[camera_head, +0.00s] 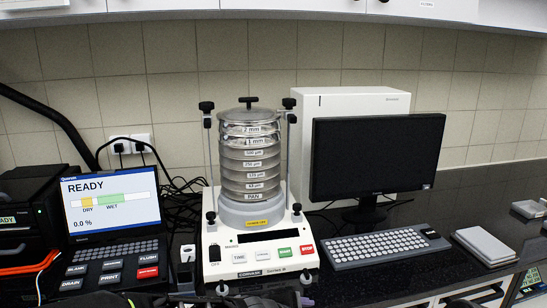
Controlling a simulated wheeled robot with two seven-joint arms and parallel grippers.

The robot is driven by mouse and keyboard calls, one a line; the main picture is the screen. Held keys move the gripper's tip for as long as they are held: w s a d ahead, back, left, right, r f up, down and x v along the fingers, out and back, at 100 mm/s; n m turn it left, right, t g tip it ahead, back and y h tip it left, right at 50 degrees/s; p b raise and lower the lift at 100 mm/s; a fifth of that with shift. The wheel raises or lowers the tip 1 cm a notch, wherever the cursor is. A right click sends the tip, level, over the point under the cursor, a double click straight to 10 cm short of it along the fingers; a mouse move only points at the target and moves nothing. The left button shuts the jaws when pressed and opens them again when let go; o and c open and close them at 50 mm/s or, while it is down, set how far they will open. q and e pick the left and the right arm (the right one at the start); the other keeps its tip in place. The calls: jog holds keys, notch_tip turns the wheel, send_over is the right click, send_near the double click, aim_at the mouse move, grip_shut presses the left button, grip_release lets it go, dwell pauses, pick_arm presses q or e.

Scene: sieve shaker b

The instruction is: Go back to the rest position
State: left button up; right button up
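The sieve shaker (260,250) stands on the dark bench, a white base with a power switch and several buttons. On it stands an upright stack of round metal sieves (250,165), labelled from 2 mm at the top down to PAN. A lid (248,115) with a black knob covers the stack. Upright rods with black knobs stand on both sides of it. No fingers of my left or right gripper can be made out. Dark parts show along the bottom edge, cut off by the frame, and I cannot tell what they are.
Left of the shaker is an instrument screen (110,203) reading READY, with keys below it. On the right are a dark monitor (370,155), a keyboard (377,245), a white cabinet (345,103) behind and a grey flat item (485,245). Cables run behind the shaker.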

pick_arm(q)
jog(key=s+a+f+n+g, duration=0.1)
jog(key=s+a+f+n, duration=0.2)
jog(key=f, duration=0.4)
jog(key=s+a+f+n+g, duration=0.1)
jog(key=s+f+n, duration=0.2)
jog(key=f+n, duration=0.3)
jog(key=s+a+f+n+g, duration=0.1)
jog(key=s+a+f+n, duration=0.15)
jog(key=f, duration=0.55)
jog(key=s+a+f+n+g+y, duration=0.1)
jog(key=s+a+f+n+g, duration=0.1)
jog(key=s+a+f+n, duration=0.2)
jog(key=s+a+f+n+g+y, duration=0.1)
jog(key=s+a+f+n, duration=0.3)
jog(key=s+f, duration=0.6)
jog(key=shift+s+a+f+n+g, duration=0.15)
jog(key=shift+s+a+n+g, duration=0.25)
jog(key=shift+s, duration=0.85)
jog(key=shift+w, duration=0.1)
